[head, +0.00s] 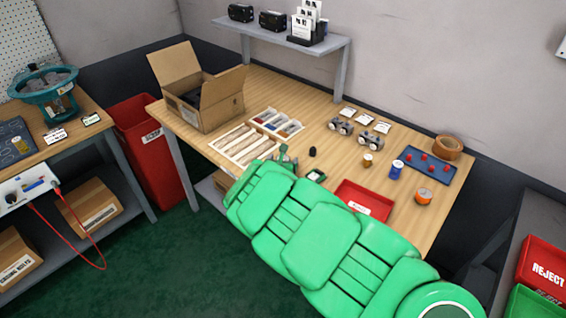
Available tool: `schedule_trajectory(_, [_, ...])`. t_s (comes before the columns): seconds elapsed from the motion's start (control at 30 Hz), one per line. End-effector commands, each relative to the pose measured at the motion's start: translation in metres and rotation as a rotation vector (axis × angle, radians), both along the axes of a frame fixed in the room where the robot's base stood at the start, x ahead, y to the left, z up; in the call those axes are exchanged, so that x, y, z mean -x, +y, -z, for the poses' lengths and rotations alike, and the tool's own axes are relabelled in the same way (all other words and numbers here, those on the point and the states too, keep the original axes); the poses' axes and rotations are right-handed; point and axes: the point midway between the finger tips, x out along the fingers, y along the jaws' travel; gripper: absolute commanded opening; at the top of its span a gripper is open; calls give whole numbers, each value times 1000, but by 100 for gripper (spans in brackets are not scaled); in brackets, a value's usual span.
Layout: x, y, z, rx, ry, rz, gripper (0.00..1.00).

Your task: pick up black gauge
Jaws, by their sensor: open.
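A small black rounded object (313,151), which may be the black gauge, stands on the wooden table (290,105) near its middle. It is too small for me to see a dial. My gripper (285,155) is at the far end of my green arm, to the left of the black object and apart from it. The gripper is small in view and partly hidden by my arm; it is open, and I see nothing held in it.
A small brass-coloured part (367,160), a blue can (396,170) and a red tray (364,199) are to the right. A parts tray (275,123) and an open cardboard box (203,100) are to the left. My arm hides the table's front.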

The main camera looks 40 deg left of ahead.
Motion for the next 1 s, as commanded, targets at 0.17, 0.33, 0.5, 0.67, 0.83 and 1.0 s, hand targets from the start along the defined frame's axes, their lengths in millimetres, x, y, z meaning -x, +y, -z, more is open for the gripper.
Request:
schedule_trajectory(0.17, [-1, 0, 0, 0, -1, 0, 82])
schedule_trajectory(0.33, [-1, 0, 0, 0, -1, 1, 67])
schedule_trajectory(0.5, [0, 0, 0, 0, -1, 1, 41])
schedule_trajectory(0.67, [0, 0, 0, 0, -1, 1, 23])
schedule_trajectory(0.83, [0, 0, 0, 0, -1, 1, 23])
schedule_trajectory(1.0, [-1, 0, -7, -1, -2, 1, 23])
